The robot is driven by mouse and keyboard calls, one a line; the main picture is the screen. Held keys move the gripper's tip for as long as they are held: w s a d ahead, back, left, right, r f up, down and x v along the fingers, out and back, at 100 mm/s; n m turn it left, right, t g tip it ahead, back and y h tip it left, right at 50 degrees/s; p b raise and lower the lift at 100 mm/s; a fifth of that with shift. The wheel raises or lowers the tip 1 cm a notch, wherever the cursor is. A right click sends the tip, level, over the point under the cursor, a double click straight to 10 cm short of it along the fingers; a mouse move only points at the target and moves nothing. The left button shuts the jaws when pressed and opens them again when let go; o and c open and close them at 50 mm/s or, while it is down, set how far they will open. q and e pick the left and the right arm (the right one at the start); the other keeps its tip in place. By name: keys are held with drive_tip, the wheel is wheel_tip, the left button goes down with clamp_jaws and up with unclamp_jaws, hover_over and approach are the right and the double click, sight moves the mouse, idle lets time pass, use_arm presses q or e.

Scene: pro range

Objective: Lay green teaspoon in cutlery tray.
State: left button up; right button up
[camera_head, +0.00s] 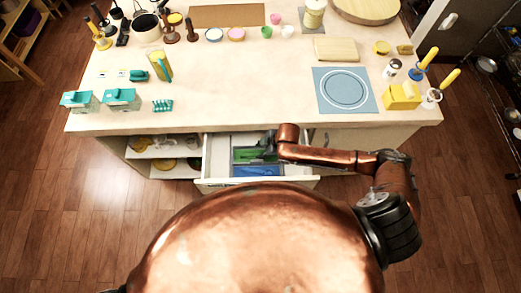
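An open drawer (213,183) in the front of the counter holds a cutlery tray with a green section (245,155) and a blue section (257,171). My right arm reaches in from the right, and its gripper (267,142) is over the back right part of the drawer, close to the green section. The fingers are small and dark, so I cannot tell whether they are open, shut or holding anything. I cannot make out the green teaspoon as a separate thing. My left gripper is out of view.
The counter (240,90) stands above and behind the drawer, its front edge close to my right gripper. A blue mat (322,105), a yellow box (402,97) and teal-lidded boxes (121,98) stand on it. An open shelf (160,150) is left of the drawer.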

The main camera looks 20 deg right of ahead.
drive_tip(key=shift+s+d+r, duration=0.1)
drive_tip(key=v, duration=1.1)
drive_tip(key=shift+r, duration=0.3)
drive_tip(key=shift+d, duration=0.15)
